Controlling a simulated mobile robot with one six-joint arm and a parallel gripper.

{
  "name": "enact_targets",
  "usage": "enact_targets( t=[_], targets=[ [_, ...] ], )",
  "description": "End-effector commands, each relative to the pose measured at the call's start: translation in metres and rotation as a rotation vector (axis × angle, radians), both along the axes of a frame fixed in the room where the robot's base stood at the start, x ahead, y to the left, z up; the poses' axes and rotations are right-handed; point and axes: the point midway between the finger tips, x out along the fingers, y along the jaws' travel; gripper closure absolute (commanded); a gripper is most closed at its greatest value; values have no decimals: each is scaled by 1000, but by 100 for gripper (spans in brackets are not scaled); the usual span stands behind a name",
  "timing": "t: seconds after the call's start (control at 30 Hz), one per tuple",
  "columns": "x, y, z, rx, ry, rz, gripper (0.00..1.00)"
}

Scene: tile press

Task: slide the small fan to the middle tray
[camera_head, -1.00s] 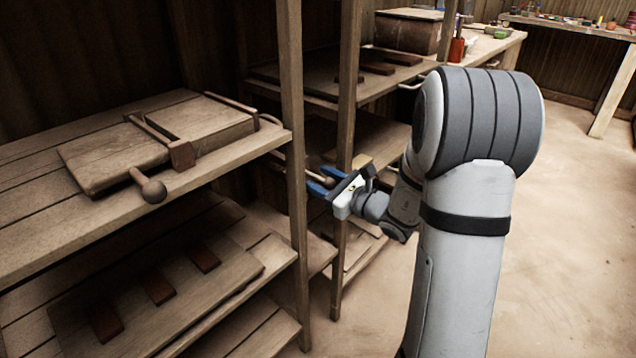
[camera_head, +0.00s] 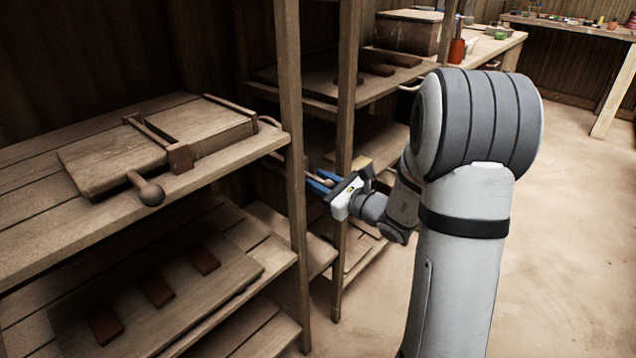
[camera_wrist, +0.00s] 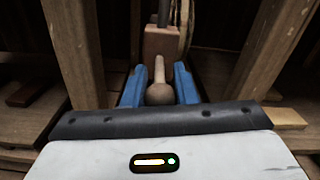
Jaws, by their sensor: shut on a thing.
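My gripper (camera_head: 320,182) has blue fingers and reaches between two shelf posts. In the wrist view it (camera_wrist: 160,88) is shut on a wooden handle (camera_wrist: 159,92) with a round knob end. The handle runs away from me to a brown wooden block (camera_wrist: 161,42). In the head view the handle shows only as a small piece between the fingers. I cannot make out a small fan. A tray-like board (camera_head: 215,278) with dark brown tiles lies on the lower left shelf; I cannot tell which tray is the middle one.
A wooden press (camera_head: 110,160) with its own ball-ended handle (camera_head: 151,194) stands on the upper left shelf. Wooden posts (camera_head: 291,130) (camera_head: 346,130) stand close beside my gripper. A box (camera_head: 408,34) sits on the back shelf. The floor (camera_head: 570,240) at the right is clear.

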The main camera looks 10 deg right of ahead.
Motion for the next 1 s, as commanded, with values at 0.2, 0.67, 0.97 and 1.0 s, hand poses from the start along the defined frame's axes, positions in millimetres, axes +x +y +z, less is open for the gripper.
enact_targets(
  t=[0.2,0.67,0.97,1.0],
  targets=[
    [-3,0,20,-2,0,20,100],
    [-3,-3,157,-3,-5,16,100],
    [-3,-4,230,-2,-4,15,100],
    [-3,-5,236,-1,-4,14,100]
  ],
)
